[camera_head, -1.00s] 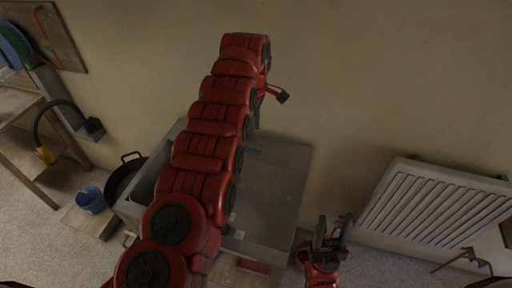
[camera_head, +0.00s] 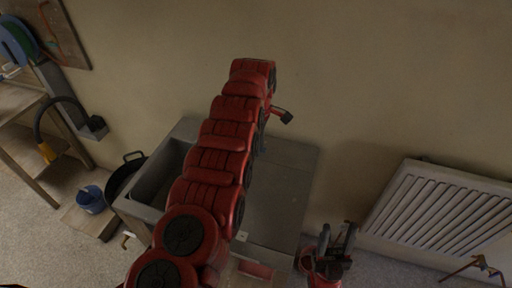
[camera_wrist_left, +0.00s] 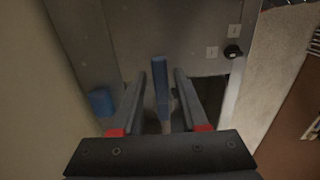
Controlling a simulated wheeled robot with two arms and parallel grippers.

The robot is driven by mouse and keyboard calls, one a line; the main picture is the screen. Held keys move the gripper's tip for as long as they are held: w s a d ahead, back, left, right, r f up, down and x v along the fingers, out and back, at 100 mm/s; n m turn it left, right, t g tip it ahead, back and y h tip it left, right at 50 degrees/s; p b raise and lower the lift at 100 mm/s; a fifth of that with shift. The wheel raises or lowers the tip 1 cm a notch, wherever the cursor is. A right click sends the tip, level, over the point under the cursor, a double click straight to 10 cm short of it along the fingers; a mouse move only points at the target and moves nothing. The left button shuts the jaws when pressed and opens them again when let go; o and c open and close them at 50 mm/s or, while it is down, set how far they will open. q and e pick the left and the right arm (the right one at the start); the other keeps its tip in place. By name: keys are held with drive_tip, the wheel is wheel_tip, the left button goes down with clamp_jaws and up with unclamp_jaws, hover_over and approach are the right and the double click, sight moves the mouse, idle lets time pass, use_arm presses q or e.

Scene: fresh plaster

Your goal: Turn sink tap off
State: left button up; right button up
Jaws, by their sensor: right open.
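The grey sink unit (camera_head: 285,185) stands against the wall in the head view, with its basin at the left. My left arm reaches over it and hides the tap area and the left gripper's fingers there. In the left wrist view, a blue tap lever (camera_wrist_left: 161,88) stands between the fingers of my left gripper (camera_wrist_left: 160,90). Both fingers are apart, with gaps visible beside the lever. A second blue piece (camera_wrist_left: 101,101) is left of the fingers. My right gripper (camera_head: 338,238) is open and empty, low and right of the sink.
A white radiator (camera_head: 440,210) is on the wall at the right. A blue container (camera_head: 91,199) and a dark pan (camera_head: 122,178) are left of the sink. A wooden shelf (camera_head: 25,135) stands at the far left. The wall above the sink is clear.

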use_arm(q)
clamp_jaws()
drive_tip(key=shift+s+a+f+m+b, duration=0.15)
drive_tip(key=shift+s+f+m+b, duration=0.2)
drive_tip(key=shift+m+b, duration=0.6)
drive_tip(key=s+a+m+p, duration=0.1)
drive_tip(key=m+p, duration=0.3)
drive_tip(key=s+a+m+p, duration=0.1)
drive_tip(key=m+p, duration=0.1)
drive_tip(key=shift+s+a+r, duration=0.3)
drive_tip(key=shift+r, duration=0.05)
